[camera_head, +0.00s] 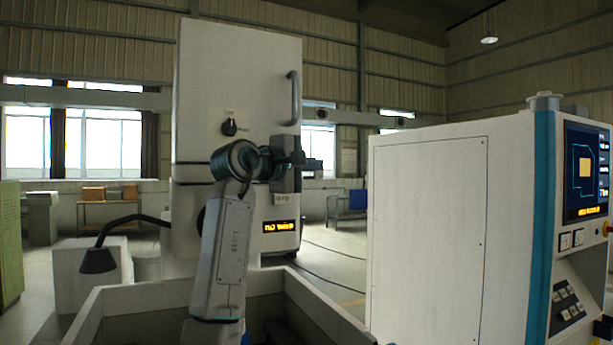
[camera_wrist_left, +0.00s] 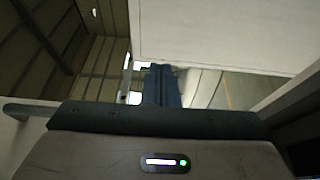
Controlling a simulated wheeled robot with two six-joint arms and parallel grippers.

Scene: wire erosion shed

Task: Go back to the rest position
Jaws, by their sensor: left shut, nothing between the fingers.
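My left arm rises from the bottom of the head view, in front of a tall white machine (camera_head: 240,90). My left gripper (camera_head: 298,158) is at the machine's front, to the right of a black knob (camera_head: 230,128) and below a dark vertical handle (camera_head: 293,97). I cannot tell whether it touches the machine. In the left wrist view its dark fingers (camera_wrist_left: 162,85) are together with nothing between them. My right gripper is in neither view.
A white control cabinet (camera_head: 430,240) with a screen (camera_head: 585,172) stands at right. A pale-walled tank (camera_head: 325,310) lies low in front. A black bent lamp (camera_head: 98,260) is at left. Open floor shows between machine and cabinet.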

